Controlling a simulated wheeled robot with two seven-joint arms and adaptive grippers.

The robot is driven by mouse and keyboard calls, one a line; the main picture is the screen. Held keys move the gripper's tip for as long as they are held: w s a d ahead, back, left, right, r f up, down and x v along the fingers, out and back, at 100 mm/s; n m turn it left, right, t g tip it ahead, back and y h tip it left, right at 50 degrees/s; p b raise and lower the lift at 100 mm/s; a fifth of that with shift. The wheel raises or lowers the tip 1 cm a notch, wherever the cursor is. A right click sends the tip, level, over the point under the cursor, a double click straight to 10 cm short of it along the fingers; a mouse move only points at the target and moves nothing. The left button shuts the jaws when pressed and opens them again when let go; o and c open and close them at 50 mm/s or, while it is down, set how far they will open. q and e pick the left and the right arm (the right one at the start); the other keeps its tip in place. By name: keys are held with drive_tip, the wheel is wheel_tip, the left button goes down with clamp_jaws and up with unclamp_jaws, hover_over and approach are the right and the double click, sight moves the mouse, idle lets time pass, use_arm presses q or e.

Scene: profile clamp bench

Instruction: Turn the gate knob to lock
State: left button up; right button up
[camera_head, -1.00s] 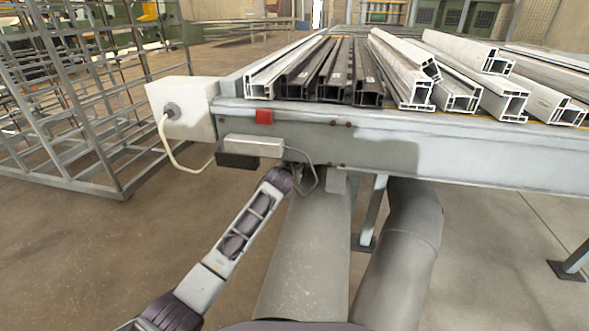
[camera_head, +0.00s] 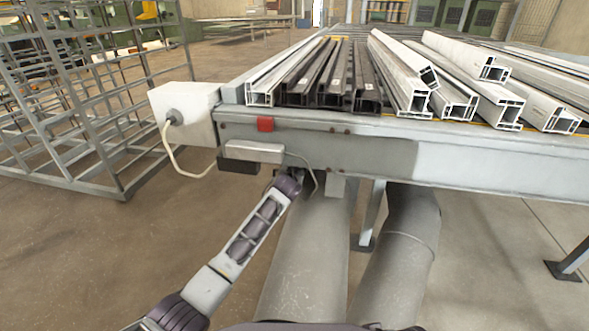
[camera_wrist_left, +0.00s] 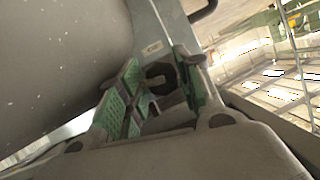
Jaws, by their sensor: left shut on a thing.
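A dark, faceted gate knob (camera_wrist_left: 161,74) shows in the left wrist view, in front of a grey metal plate (camera_wrist_left: 150,25) with a small label. My left gripper (camera_wrist_left: 158,82), with green pads on its fingers, is shut on the knob, one finger on each side. In the head view my left arm reaches up under the bench's front edge to the top of the grey duct (camera_head: 305,255). There the left gripper (camera_head: 297,178) is mostly hidden behind my wrist, and the knob cannot be made out. My right gripper is not in view.
The bench (camera_head: 480,160) carries white and dark profiles (camera_head: 330,75). A white box with a cable (camera_head: 185,115), a red button (camera_head: 265,124) and a small grey box (camera_head: 254,151) sit close by. A second duct (camera_head: 400,265) stands at right, a wire rack (camera_head: 70,100) at left.

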use_arm(q)
drive_tip(key=shift+d+m+y+p, duration=0.15)
drive_tip(key=shift+m+y+p, duration=0.15)
drive_tip(key=shift+m+p, duration=0.25)
drive_tip(key=shift+m+y, duration=0.3)
drive_tip(key=shift+m, duration=0.15)
drive_tip(key=shift+f+m+t+y, duration=0.15)
drive_tip(key=shift+m+t+y, duration=0.25)
drive_tip(key=shift+m, duration=0.3)
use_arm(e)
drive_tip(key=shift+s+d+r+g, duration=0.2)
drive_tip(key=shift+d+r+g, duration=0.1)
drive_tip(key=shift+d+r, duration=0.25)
use_arm(q)
drive_tip(key=o, duration=0.7)
drive_tip(key=shift+o, duration=0.2)
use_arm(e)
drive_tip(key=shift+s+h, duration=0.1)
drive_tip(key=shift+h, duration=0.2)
use_arm(q)
drive_tip(key=shift+s, duration=0.2)
